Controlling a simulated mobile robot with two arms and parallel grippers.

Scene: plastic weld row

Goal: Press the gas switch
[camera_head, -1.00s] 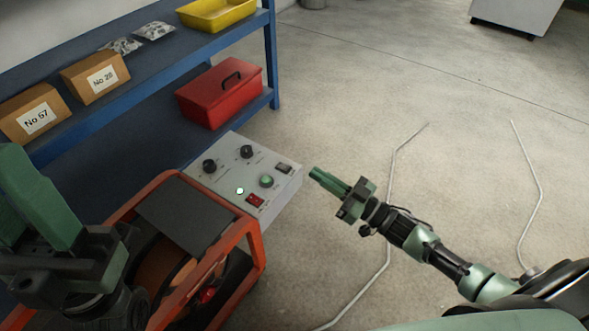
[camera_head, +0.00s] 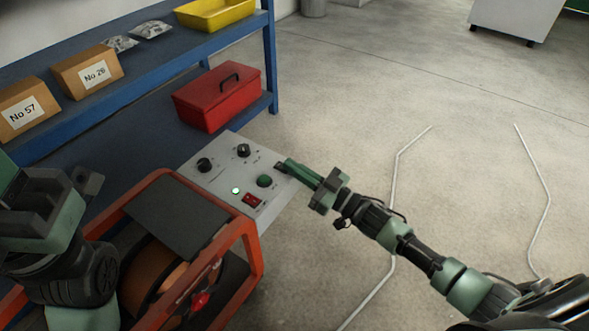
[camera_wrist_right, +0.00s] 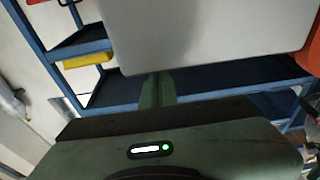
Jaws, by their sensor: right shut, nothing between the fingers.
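The grey control panel (camera_head: 215,178) sits on the orange-framed machine. It carries two black knobs (camera_head: 205,165), a green round button (camera_head: 264,181), a red rocker switch (camera_head: 252,200) and a lit white lamp (camera_head: 236,190). A small dark switch (camera_head: 279,165) is at its right edge, partly hidden by my right gripper (camera_head: 289,166). I cannot read which is the gas switch. My right gripper is shut and empty, its tips over or against that dark switch; contact is unclear. In the right wrist view its fingers (camera_wrist_right: 157,90) meet the panel's plain grey face. My left gripper (camera_head: 50,195) is at the left edge, its jaws unclear.
The orange frame (camera_head: 243,255) stands below the panel. Behind is a blue shelf (camera_head: 150,82) with boxes (camera_head: 88,72), a yellow tray (camera_head: 215,14) and a red toolbox (camera_head: 218,97). The floor to the right is open, with bent pale rods (camera_head: 393,200) lying on it.

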